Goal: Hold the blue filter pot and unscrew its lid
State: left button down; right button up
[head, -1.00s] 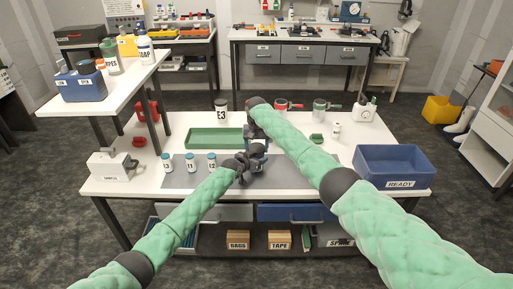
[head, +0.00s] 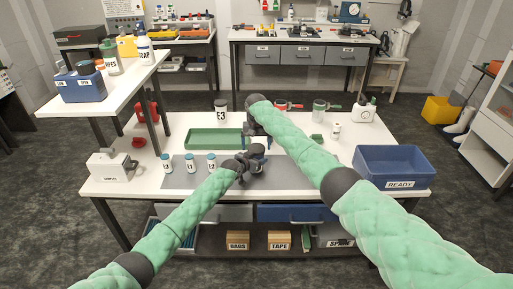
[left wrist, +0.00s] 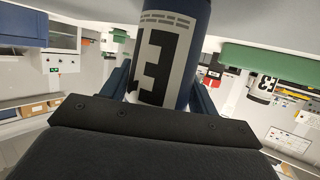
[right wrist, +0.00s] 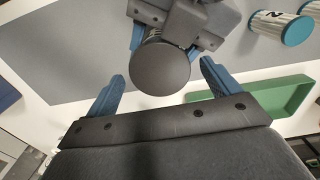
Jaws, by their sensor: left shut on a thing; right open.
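The blue filter pot (left wrist: 165,55) stands upright between my left gripper's fingers, with a white label bearing large black characters. My left gripper (head: 250,165) is shut on its body over the grey mat; the pot is mostly hidden in the head view. The dark grey round lid (right wrist: 160,68) is on top of the pot, seen from above in the right wrist view. My right gripper (head: 256,142) is above the pot. Its blue fingers are spread on either side of the lid in the right wrist view (right wrist: 162,75), with gaps showing, holding nothing.
A green tray (head: 214,139) and the E3 jar (head: 221,116) are behind.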

notch_tip(320, 180, up, 3)
jog(key=shift+f, duration=0.1)
jog(key=shift+c, duration=0.4)
jog(key=shift+w+r, duration=0.2)
jog(key=shift+r, duration=0.35)
jog(key=shift+w+r, duration=0.2)
jog(key=shift+r, duration=0.35)
jog(key=m, duration=0.1)
jog(key=r+m, duration=0.1)
jog(key=m, duration=0.1)
jog(key=shift+s+r, duration=0.1)
jog(key=m, duration=0.6)
jog(key=shift+s+r, duration=0.15)
jog(key=shift+s, duration=0.05)
jog(key=shift+f, duration=4)
jog(key=shift+c, duration=0.3)
jog(key=c, duration=0.9)
jog(key=n, duration=0.4)
jog(key=shift+c, duration=0.2)
jog(key=n, duration=0.6)
